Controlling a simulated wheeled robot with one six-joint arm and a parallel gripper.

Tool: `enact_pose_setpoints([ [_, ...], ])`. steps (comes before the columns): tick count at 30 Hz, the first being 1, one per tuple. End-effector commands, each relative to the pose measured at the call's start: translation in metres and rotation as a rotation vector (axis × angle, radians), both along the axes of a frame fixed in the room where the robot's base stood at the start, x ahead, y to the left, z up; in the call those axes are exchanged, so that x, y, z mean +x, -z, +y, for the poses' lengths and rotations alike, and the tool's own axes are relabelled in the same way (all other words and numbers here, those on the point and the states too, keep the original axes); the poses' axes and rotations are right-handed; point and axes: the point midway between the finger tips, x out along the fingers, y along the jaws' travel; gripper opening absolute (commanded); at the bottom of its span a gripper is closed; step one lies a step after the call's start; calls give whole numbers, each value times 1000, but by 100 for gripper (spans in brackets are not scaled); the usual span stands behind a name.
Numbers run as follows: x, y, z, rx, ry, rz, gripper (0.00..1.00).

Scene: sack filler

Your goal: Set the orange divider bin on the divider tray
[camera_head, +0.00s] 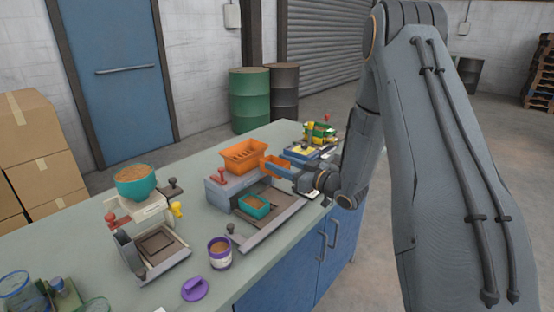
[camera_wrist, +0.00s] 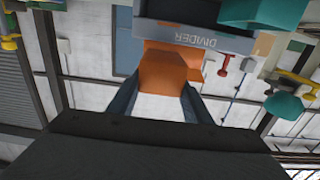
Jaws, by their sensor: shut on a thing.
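An orange bin (camera_head: 276,165) is held at the end of my gripper (camera_head: 292,174), level with the upper part of the divider machine. In the wrist view the orange bin (camera_wrist: 164,74) sits between the two fingers of my gripper (camera_wrist: 158,98), which is shut on it. The divider (camera_wrist: 195,40) shows its label upside down just beyond the bin. The divider tray (camera_head: 277,217) is the flat grey-brown platform in front of the machine. A teal bin (camera_head: 256,205) with brown contents stands at its inner side. The held bin is up and away from the tray.
A slotted orange tub (camera_head: 244,156) sits on top of the divider. A teal bowl machine (camera_head: 150,245) stands to the left, with a purple cup (camera_head: 220,252) and purple lid (camera_head: 195,288) near the front edge. Another machine with a yellow part (camera_head: 306,150) stands behind.

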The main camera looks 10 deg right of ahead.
Motion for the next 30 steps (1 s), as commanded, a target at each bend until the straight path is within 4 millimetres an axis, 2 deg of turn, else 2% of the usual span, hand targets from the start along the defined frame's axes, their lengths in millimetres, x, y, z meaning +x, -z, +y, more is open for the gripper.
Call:
enact_pose_setpoints([
  [11, 0, 17, 5, 1, -13, 0, 23],
  [30, 0, 74, 2, 1, -8, -1, 23],
])
